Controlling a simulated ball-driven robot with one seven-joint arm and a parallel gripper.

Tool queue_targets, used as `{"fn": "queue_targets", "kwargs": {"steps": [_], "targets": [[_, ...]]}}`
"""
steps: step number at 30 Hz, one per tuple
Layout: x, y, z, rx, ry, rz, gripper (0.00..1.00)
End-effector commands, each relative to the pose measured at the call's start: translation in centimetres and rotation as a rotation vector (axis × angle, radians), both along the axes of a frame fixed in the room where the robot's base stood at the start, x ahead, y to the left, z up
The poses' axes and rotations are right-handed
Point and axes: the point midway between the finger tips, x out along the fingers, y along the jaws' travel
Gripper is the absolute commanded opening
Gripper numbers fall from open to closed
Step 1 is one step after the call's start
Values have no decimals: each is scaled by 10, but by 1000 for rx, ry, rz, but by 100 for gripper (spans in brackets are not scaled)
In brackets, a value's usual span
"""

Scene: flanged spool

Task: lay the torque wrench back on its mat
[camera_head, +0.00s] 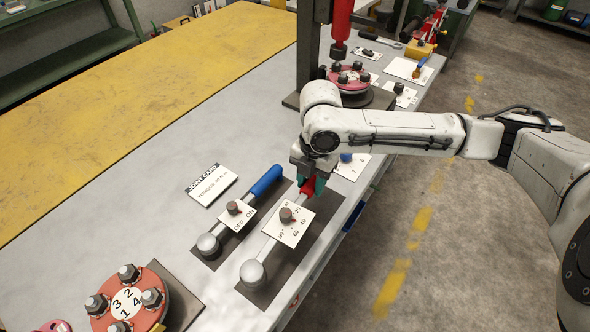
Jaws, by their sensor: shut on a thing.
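The torque wrench (268,250) has a grey round head, a pale shaft and a red handle. A white dial card (290,222) with numbers and a dark knob sits along it. My gripper (313,187) points down with teal fingertips and is shut on the red handle, which it partly hides. The dark mat (306,250) lies under the wrench. I cannot tell whether the wrench touches the mat or is slightly above it.
A blue-handled tool (264,183) with an OFF/ON card lies close on the left. A joint card (211,184) lies beyond it. A red numbered flange (143,309) with nuts is at lower left. A press stand with another red flange (349,84) stands behind my arm.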

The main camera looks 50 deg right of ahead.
Motion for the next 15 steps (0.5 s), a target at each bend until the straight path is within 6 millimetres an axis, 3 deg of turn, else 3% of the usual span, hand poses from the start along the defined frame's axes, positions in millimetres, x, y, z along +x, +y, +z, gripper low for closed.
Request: {"fn": "queue_targets", "kwargs": {"steps": [8, 15], "targets": [[0, 0, -13, 1, -2, 0, 0], [1, 0, -36, 0, -3, 0, 0]]}}
